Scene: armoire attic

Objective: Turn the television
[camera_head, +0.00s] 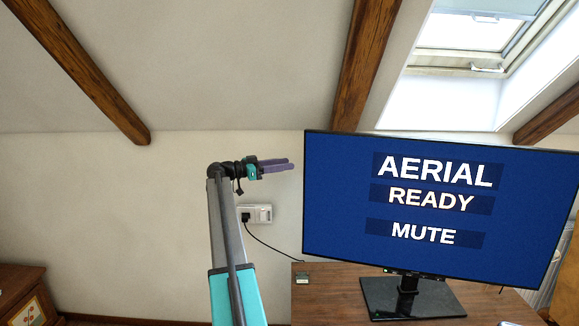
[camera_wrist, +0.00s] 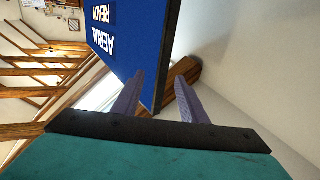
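The television (camera_head: 340,200) stands on a black stand on a wooden table, its lit blue screen reading AERIAL READY MUTE. My gripper (camera_head: 290,163) is just left of the screen's upper left edge, its purple fingers pointing right toward it. In the wrist view my gripper (camera_wrist: 161,77) has its two fingers spread apart. The television (camera_wrist: 130,38) appears there rotated, and its dark side edge lines up with the gap between the fingers. I cannot tell whether a finger touches it. Nothing is seen gripped.
The wooden table (camera_head: 330,300) holds the stand. A wall socket (camera_head: 262,213) with a plugged black cable is below my gripper. A wooden cabinet (camera_head: 22,295) is at the lower left. A sloped beam (camera_head: 362,65) and a skylight (camera_head: 470,45) are above. The wall left of my arm is clear.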

